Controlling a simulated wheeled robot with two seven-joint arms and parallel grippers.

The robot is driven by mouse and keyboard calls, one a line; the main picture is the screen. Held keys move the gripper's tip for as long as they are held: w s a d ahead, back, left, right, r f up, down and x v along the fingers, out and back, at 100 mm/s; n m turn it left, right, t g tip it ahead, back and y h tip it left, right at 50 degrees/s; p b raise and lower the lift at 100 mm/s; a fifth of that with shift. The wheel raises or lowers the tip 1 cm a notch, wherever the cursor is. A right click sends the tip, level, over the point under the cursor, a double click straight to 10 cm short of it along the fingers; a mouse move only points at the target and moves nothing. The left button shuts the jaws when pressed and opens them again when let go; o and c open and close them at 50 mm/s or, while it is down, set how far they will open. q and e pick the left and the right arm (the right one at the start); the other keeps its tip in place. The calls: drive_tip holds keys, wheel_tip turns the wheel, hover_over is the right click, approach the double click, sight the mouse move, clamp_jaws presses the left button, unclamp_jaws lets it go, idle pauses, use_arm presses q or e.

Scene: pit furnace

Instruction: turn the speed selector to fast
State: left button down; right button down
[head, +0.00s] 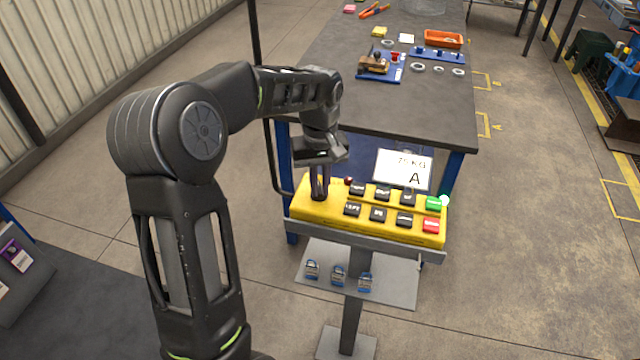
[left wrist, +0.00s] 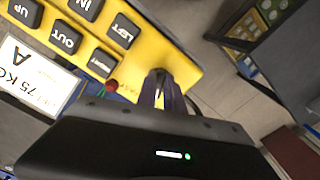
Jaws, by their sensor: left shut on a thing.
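A yellow control box (head: 302,209) stands on a grey post and carries black push buttons, a green button (head: 433,203) and a red button (head: 431,226). My left gripper (head: 319,196) points down onto the left end of the box. In the left wrist view, its fingers (left wrist: 160,78) are close together at that end of the box, beside buttons marked LEFT and RIGHT. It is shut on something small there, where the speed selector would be. The fingers hide the selector, so its setting cannot be read. My right gripper is in neither view.
A white card (head: 404,167) reading "75 KG A" stands behind the box. Several padlocks (head: 338,272) sit on a shelf below it. A dark workbench (head: 395,105) holds an orange tray (head: 443,39) and small parts.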

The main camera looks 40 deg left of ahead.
use_arm(q)
drive_tip(key=m, duration=0.6)
drive_tip(key=shift+s+a, duration=0.1)
drive_tip(key=shift+a, duration=0.1)
drive_tip(key=m, duration=0.5)
drive_tip(key=shift+a, duration=0.25)
drive_tip(key=shift+m, duration=0.3)
drive_tip(key=c, duration=1.5)
unclamp_jaws()
drive_tip(key=shift+o, duration=0.2)
drive_tip(key=shift+r, duration=0.1)
wheel_tip(320, 180, up, 8)
drive_tip(key=b, duration=0.1)
drive_tip(key=shift+f, duration=0.2)
